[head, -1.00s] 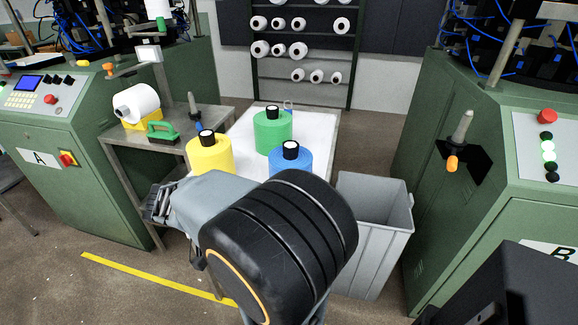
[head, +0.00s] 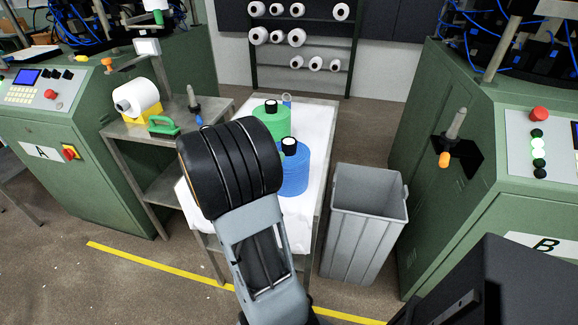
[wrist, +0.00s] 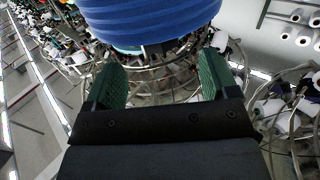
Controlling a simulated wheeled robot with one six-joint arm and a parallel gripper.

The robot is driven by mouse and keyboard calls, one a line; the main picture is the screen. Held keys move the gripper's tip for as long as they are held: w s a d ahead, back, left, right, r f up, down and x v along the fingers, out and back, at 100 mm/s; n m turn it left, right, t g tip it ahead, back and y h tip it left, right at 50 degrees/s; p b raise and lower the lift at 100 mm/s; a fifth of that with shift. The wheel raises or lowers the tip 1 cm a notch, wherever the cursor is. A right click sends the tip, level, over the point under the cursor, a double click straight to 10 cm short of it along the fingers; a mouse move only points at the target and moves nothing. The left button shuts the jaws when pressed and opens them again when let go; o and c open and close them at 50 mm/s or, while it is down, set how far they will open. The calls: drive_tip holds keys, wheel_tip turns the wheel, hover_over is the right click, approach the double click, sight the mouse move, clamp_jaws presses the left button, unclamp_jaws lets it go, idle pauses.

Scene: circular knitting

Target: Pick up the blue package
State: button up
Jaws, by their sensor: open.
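The blue package (head: 294,172) is a ribbed blue yarn cone with a black-and-white top. It stands upright on the white-covered table (head: 306,212), just right of my black wrist joint, which covers its left edge in the head view. In the wrist view the blue package (wrist: 150,18) fills the top middle, just beyond the fingertips. My gripper (wrist: 160,72) is open, its two green fingers spread wide with nothing between them. I cannot tell whether a finger touches the package. In the head view the gripper is hidden behind my arm.
A green cone (head: 272,117) stands behind the blue one. A grey bin (head: 365,225) stands right of the table. Green machines A (head: 75,165) and B (head: 490,185) flank it.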

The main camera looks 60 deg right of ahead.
sight(289, 141)
drive_tip(key=shift+p+x, duration=0.85)
drive_tip(key=shift+x, duration=2.65)
drive_tip(key=shift+r, duration=0.1)
drive_tip(key=c, duration=1.4)
